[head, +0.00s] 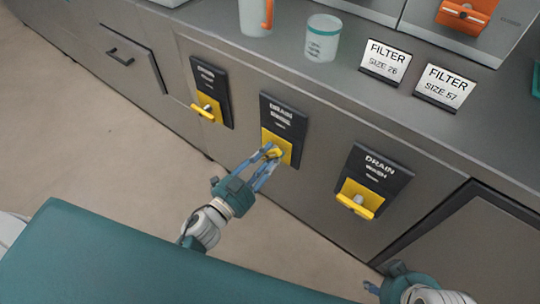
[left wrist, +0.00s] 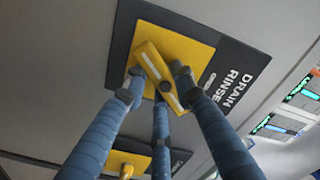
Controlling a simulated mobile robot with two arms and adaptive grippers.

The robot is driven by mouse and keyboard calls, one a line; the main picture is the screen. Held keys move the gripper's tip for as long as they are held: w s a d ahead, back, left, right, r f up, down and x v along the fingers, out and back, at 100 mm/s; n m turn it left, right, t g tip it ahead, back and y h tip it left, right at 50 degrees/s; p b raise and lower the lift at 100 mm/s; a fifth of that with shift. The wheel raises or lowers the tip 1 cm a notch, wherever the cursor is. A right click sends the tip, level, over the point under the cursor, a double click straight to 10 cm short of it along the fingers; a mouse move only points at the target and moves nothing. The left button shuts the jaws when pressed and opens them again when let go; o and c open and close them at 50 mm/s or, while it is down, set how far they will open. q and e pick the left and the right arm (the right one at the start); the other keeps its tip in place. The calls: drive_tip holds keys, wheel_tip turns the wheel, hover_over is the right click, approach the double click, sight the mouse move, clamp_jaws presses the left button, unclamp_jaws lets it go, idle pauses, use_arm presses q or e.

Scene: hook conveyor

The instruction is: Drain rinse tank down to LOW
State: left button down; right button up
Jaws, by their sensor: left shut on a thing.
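The middle drain panel (head: 284,116) is dark with a yellow plate. In the left wrist view its label reads DRAIN RINSE (left wrist: 237,80). Its yellow bar handle (left wrist: 153,62) lies at a slant across the plate. My left gripper (head: 268,155) has its blue fingers around this handle and is shut on it. In the left wrist view the fingertips (left wrist: 158,82) sit on both sides of the handle. My right gripper (head: 372,288) is only partly in the head view at the bottom edge, away from the panels; its fingers are mostly hidden.
A DRAIN WASH panel (head: 374,178) with a yellow handle is to the right, another drain panel (head: 210,90) to the left. Above, the counter (head: 340,95) holds a cup (head: 322,38) and two FILTER signs (head: 386,60). Screens with coloured bars (left wrist: 303,92) show in the left wrist view.

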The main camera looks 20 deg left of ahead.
use_arm(q)
drive_tip(key=shift+m, duration=0.3)
drive_tip(key=m, duration=0.4)
drive_tip(key=shift+a+f, duration=0.1)
drive_tip(key=shift+a, duration=0.05)
drive_tip(key=m, duration=0.4)
drive_tip(key=shift+a+m, duration=0.1)
drive_tip(key=shift+m, duration=0.3)
drive_tip(key=c, duration=1.4)
unclamp_jaws()
drive_tip(key=shift+w, duration=0.1)
drive_tip(key=v, duration=1.2)
